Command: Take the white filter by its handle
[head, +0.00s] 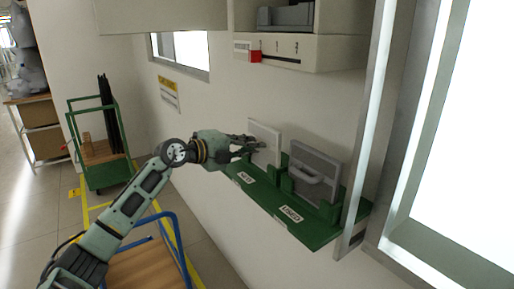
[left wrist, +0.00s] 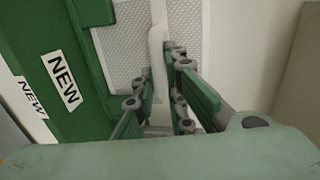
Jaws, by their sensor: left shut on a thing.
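The white filter (head: 264,137) stands upright in the left slot of the green shelf, above the NEW label. In the left wrist view its pale mesh face (left wrist: 120,45) and its white upright handle (left wrist: 157,50) show. My left gripper (head: 246,148) is at the filter's face, and its fingers (left wrist: 161,98) are shut on the handle, one on each side. The fingers hide part of the handle's lower end. My right gripper is in neither view.
A grey filter (head: 318,163) with a handle stands in the slot to the right, above the USED label (head: 290,214). The green shelf (head: 318,236) is fixed to the wall. A pale housing (head: 325,56) with a red tab hangs above. A green cart (head: 103,178) stands at the left.

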